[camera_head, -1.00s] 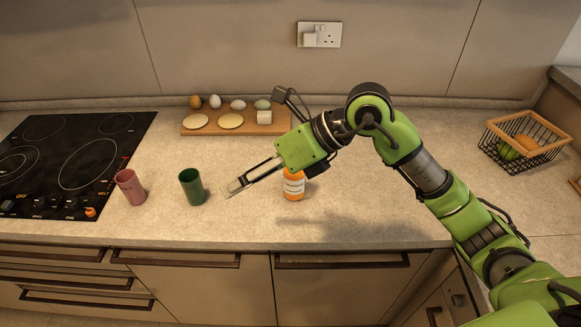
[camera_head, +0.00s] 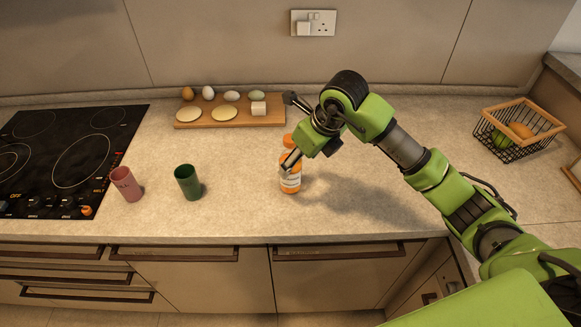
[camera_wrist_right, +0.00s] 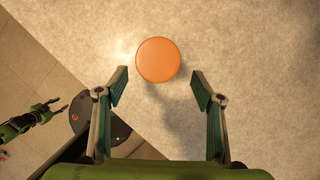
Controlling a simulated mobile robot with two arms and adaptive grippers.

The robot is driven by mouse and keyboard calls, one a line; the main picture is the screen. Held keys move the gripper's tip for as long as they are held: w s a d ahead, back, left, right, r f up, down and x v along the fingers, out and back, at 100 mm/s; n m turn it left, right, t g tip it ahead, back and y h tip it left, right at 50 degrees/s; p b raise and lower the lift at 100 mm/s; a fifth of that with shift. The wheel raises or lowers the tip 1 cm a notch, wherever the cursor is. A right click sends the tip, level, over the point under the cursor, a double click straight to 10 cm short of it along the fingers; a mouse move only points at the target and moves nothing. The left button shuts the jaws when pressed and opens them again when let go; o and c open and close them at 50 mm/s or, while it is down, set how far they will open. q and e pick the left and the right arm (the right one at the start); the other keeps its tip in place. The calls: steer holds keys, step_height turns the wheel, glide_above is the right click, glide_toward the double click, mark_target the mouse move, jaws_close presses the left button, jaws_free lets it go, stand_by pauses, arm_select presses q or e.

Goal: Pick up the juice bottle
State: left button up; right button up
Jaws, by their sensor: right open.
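The juice bottle (camera_head: 290,184) is orange with a white label and an orange cap. It stands upright on the counter, right of the green cup. My right gripper (camera_head: 288,164) is at the bottle's upper part in the head view and partly covers it. In the right wrist view the bottle's round orange cap (camera_wrist_right: 158,60) lies just ahead of the fingertips, centred between their lines. The right gripper (camera_wrist_right: 158,80) is open, with nothing between its fingers. My left gripper is not seen in the head view.
A green cup (camera_head: 188,183) and a pink cup (camera_head: 126,185) stand left of the bottle. A wooden board (camera_head: 225,121) with eggs and flat rounds lies behind. A black hob (camera_head: 60,165) is at left, a wire basket (camera_head: 515,130) at far right. Counter right of the bottle is clear.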

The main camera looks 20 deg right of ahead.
steer(key=shift+w+a+f+p, duration=0.2)
steer(key=shift+a+f+p, duration=0.05)
steer(key=shift+p, duration=0.1)
steer(key=x, duration=0.1)
steer(key=p+x, duration=0.1)
steer(key=x, duration=0.1)
steer(key=shift+w+a+f+p, duration=0.1)
steer(key=shift+w+a+p, duration=0.25)
steer(key=shift+w+f, duration=0.15)
steer(key=shift+f, duration=0.25)
steer(key=shift+c, duration=0.4)
steer(key=c, duration=1.3)
steer(key=shift+r, duration=0.1)
steer(key=shift+c, duration=1.4)
